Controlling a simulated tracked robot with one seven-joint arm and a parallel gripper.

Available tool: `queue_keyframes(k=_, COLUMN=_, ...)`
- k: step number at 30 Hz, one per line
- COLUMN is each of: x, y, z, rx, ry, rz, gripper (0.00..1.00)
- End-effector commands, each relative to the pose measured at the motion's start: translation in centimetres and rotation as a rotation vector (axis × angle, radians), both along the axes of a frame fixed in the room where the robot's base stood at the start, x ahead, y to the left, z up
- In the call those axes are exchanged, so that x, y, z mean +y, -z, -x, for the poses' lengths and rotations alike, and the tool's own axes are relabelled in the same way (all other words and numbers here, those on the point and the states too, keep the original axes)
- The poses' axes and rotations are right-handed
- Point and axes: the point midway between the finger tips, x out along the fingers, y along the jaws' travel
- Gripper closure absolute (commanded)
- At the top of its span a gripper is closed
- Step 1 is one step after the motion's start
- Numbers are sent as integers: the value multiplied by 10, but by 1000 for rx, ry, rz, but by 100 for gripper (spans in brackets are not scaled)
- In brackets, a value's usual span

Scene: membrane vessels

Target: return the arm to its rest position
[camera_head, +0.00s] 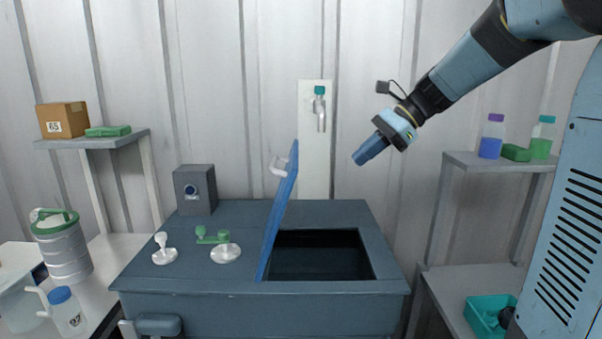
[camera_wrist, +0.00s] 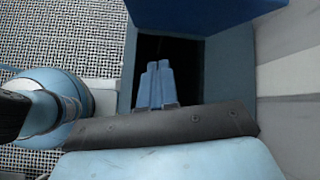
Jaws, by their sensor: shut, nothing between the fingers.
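My gripper (camera_head: 360,160) is held in the air in the head view, above and to the right of the raised blue lid (camera_head: 280,212). It points down and to the left. Its blue fingers are together and empty. In the wrist view my gripper (camera_wrist: 157,70) shows its shut fingers against the dark opening (camera_wrist: 190,50) of the chest. The dark blue chest (camera_head: 330,287) stands below with its lid tilted up, and its inside is too dark to make out.
A tap (camera_head: 320,105) sticks out from the back wall near my gripper. The right shelf (camera_head: 490,163) holds two bottles and a green block. White and green fittings (camera_head: 226,252) stand on the chest top. A teal bin (camera_head: 490,316) is at lower right.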

Motion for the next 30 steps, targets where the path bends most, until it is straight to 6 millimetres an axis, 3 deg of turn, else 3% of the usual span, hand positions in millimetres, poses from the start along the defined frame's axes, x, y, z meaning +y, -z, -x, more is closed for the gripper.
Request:
queue_keyframes(k=1, x=2, y=3, z=17, rx=-52, ry=-39, rz=59, gripper=100)
queue_keyframes(k=8, x=-6, y=24, z=79, rx=-290, ry=-247, rz=325, gripper=100)
queue_keyframes(k=18, x=-38, y=52, z=158, rx=-616, ry=-626, rz=695, gripper=100)
queue_keyframes(k=24, x=-60, y=66, z=193, rx=-778, ry=-862, rz=889, gripper=100)
queue_keyframes(k=30, x=-73, y=75, z=209, rx=-866, ry=-1009, rz=1002, gripper=100)
